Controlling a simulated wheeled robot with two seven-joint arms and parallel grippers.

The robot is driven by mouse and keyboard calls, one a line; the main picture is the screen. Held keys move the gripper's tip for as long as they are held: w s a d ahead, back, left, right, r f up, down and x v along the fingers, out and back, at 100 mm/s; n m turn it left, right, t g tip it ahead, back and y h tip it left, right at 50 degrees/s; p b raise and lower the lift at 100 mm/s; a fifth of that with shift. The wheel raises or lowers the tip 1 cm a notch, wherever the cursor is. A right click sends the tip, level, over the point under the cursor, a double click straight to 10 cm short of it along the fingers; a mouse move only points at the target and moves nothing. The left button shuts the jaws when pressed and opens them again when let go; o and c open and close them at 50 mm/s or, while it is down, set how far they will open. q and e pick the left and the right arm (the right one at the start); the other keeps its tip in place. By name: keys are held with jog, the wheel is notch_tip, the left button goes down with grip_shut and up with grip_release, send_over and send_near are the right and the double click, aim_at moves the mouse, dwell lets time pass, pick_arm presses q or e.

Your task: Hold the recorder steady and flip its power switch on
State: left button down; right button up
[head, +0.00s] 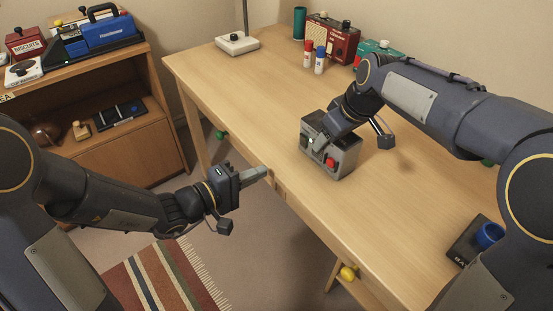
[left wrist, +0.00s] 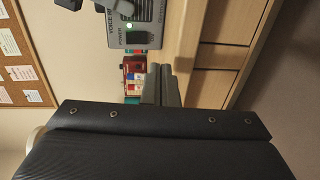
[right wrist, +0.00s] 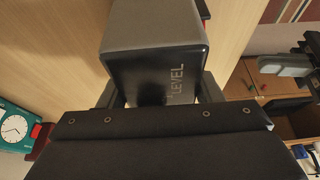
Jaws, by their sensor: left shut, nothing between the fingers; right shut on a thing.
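The recorder, a grey box (head: 346,166), stands on the desk with a red button on its front face. My right gripper (head: 333,127) is shut on it from above. In the right wrist view, the recorder (right wrist: 152,72) sits between the fingers, with the word LEVEL on its dark side. In the left wrist view, the recorder's face (left wrist: 150,38) shows at the top, with a glowing green light and small lettering. The switch's position is not clear. My left gripper (head: 264,171) is shut and empty, beyond the desk's front edge and apart from the recorder.
The wooden desk (head: 240,85) has free room left of the recorder. A shelf (head: 125,165) stands left.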

pick_arm(q)
jog(key=shift+f+v, duration=0.2)
jog(key=shift+v, duration=0.6)
jog(key=shift+f+v, duration=0.2)
jog(key=shift+v, duration=0.65)
pick_arm(e)
jog(key=o, duration=1.3)
jog(key=shift+r, duration=0.1)
